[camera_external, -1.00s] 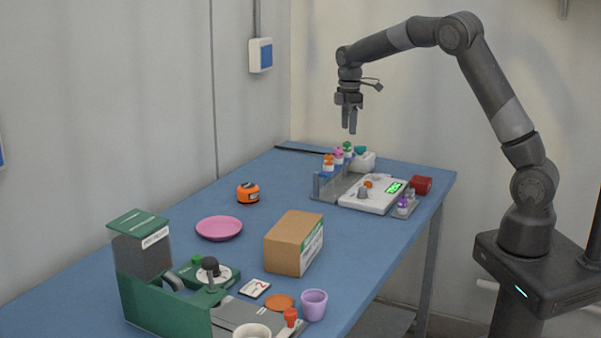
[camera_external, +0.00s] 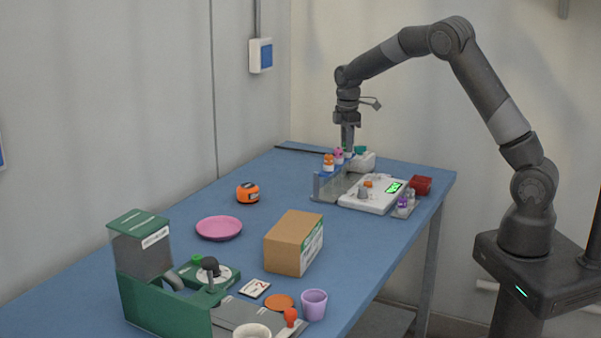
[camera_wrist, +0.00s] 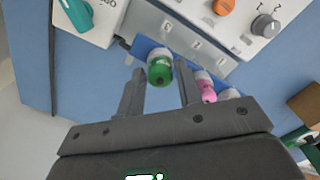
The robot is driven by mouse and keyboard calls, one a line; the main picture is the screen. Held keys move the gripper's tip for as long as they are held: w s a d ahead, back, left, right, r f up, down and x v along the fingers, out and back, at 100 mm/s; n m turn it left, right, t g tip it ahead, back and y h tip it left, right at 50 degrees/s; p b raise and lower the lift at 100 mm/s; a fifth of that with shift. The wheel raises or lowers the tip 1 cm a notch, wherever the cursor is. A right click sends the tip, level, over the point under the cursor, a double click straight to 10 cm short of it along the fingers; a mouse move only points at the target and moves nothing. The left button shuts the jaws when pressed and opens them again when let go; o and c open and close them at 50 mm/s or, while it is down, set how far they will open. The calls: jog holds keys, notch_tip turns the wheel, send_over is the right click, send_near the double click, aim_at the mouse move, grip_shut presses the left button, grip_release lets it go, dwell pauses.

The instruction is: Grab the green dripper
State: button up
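The green dripper (camera_wrist: 159,72) is a small bottle with a green cap. It stands in the blue and grey rack (camera_wrist: 150,45) in the wrist view. My gripper (camera_wrist: 160,72) is open, with one finger on each side of the green cap and a small gap visible on both sides. In the external view my gripper (camera_external: 348,148) points straight down over the far end of the rack (camera_external: 325,187) and hides the green dripper.
A pink-capped dripper (camera_wrist: 206,88) stands close beside my right finger in the wrist view. An orange-capped dripper (camera_external: 328,160), a white container with a teal top (camera_external: 365,161) and a white device with a green display (camera_external: 368,197) are nearby. A cardboard box (camera_external: 286,243) stands nearer the camera.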

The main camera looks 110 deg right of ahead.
jog(key=c, duration=0.6)
jog(key=shift+r, duration=0.1)
jog(key=shift+c, duration=0.2)
